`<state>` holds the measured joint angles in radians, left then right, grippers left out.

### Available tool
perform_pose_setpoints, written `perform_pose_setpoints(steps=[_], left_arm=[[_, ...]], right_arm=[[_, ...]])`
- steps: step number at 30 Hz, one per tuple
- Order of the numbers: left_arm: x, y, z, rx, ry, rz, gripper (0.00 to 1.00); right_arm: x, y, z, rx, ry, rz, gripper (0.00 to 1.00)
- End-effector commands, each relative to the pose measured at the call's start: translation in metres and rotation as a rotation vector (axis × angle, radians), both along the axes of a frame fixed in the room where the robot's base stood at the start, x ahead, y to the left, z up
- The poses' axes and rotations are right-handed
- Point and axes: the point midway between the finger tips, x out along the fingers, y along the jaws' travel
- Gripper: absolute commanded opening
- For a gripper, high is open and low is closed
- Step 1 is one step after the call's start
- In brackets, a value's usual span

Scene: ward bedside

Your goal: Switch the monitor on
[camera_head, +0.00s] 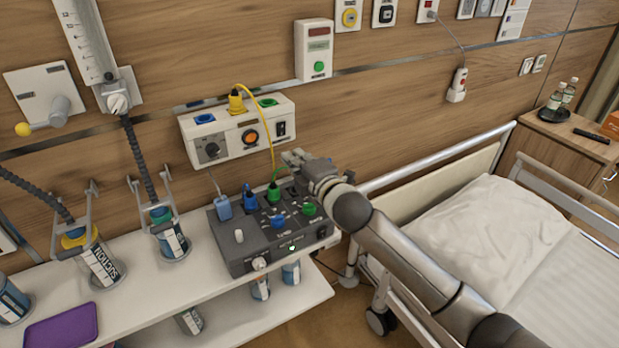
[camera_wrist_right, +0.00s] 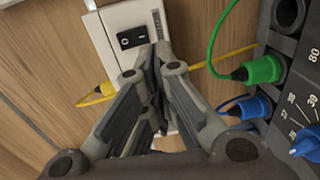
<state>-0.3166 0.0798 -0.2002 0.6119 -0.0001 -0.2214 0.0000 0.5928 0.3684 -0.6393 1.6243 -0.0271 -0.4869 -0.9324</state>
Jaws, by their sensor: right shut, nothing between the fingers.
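I cannot tell for sure which device is the monitor. A white wall box (camera_head: 236,131) carries a black rocker switch (camera_head: 281,129) on its right side. In the right wrist view the black rocker switch (camera_wrist_right: 133,38) is marked with a line and a circle; which side is pressed is unclear. A dark grey console (camera_head: 269,231) with knobs and plugs stands on the shelf below. My right gripper (camera_head: 289,157) is shut and empty, just below the wall box's right end. Its fingertips (camera_wrist_right: 156,55) appear beside the switch in the wrist view; contact cannot be told. My left gripper is not in view.
A yellow cable (camera_head: 270,145) and a green cable (camera_head: 275,178) run close to my right gripper. A white wall unit with a green button (camera_head: 319,67) hangs above. Suction canisters (camera_head: 101,266) stand at left on the white shelf (camera_head: 150,300). A bed (camera_head: 480,235) is at right.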

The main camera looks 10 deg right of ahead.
Motion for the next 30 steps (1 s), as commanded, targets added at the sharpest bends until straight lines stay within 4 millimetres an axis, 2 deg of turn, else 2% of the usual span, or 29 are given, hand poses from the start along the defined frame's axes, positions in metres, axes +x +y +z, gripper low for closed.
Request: perform_pose_setpoints(steps=[3, 7, 15, 27, 30], left_arm=[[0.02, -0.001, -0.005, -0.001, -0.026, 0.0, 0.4], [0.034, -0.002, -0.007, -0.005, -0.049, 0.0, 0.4], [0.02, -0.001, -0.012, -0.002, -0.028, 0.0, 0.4], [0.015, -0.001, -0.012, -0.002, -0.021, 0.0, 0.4], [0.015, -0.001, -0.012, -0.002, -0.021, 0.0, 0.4]], right_arm=[[-0.019, -0.007, -0.004, -0.002, -0.001, 0.001, 0.0], [-0.037, -0.014, -0.007, -0.001, 0.001, 0.001, 0.0], [-0.058, -0.021, -0.008, 0.0, 0.0, 0.001, 0.0], [-0.061, -0.022, -0.008, 0.002, 0.002, 0.0, 0.0], [-0.066, -0.022, -0.016, 0.03, 0.033, -0.011, 0.0]])
